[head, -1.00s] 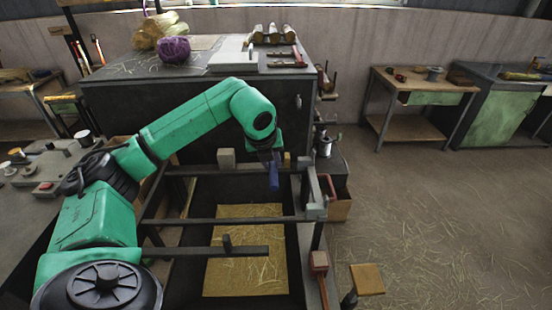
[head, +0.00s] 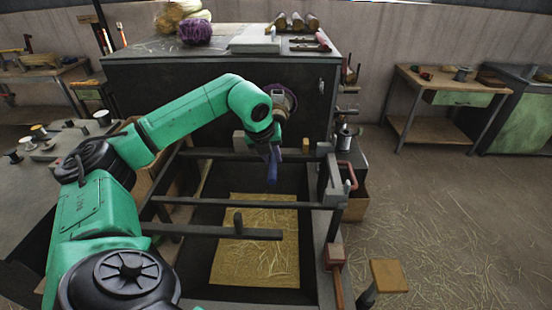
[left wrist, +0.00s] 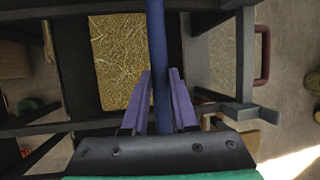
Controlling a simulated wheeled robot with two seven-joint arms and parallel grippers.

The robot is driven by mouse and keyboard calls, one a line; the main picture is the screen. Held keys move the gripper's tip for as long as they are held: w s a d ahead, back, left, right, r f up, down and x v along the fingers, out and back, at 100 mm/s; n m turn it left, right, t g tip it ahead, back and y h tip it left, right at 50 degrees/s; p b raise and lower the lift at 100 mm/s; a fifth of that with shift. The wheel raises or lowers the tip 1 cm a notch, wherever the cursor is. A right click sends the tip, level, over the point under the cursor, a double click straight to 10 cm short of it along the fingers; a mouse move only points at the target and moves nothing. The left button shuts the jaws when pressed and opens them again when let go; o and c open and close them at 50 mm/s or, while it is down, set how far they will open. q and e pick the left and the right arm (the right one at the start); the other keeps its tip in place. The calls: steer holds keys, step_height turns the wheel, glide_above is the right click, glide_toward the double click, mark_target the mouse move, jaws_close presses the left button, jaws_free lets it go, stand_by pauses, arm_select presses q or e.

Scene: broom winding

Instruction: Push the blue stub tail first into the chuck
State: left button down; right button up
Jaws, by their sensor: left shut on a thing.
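My left gripper (head: 272,152) is shut on the blue stub (head: 272,172), a thin dark-blue rod that hangs down, slightly tilted, over the frame. In the left wrist view the stub (left wrist: 157,55) runs between the two purple-looking fingers (left wrist: 160,88) and out past the top edge. A round, light-rimmed fitting (head: 291,98) on the dark cabinet front looks like the chuck. It is partly hidden behind my left wrist, and the stub is apart from it, lower and nearer. Which stub end is the tail I cannot tell. My right gripper is not in view.
The dark cabinet (head: 215,85) stands behind. Dark frame rails (head: 265,196) cross below the gripper, above a straw-covered board (head: 255,262). A red handle (head: 348,173) and a wooden pad (head: 388,276) stand to the right.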

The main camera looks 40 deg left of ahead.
arm_select(q)
steer(key=shift+w+a+r+p, duration=0.1)
steer(key=shift+w+a+p, duration=0.4)
steer(key=shift+w, duration=0.25)
steer(key=shift+w+a+r+p, duration=0.1)
steer(key=shift+w+a+p, duration=0.3)
steer(key=shift+w+a, duration=0.3)
steer(key=shift+w+a+p, duration=0.6)
steer(key=shift+w, duration=0.3)
steer(key=shift+w+a+p, duration=0.55)
steer(key=shift+w+a, duration=0.05)
steer(key=shift+w, duration=0.3)
steer(key=shift+w+a+p, duration=0.35)
steer(key=shift+w+a, duration=0.1)
steer(key=shift+w, duration=0.1)
steer(key=shift+w+a+f, duration=0.15)
steer(key=shift+w+a, duration=0.15)
steer(key=shift+w, duration=0.1)
steer(key=shift+w+a+p, duration=0.15)
steer(key=shift+p, duration=0.15)
steer(key=c, duration=0.6)
jaws_free()
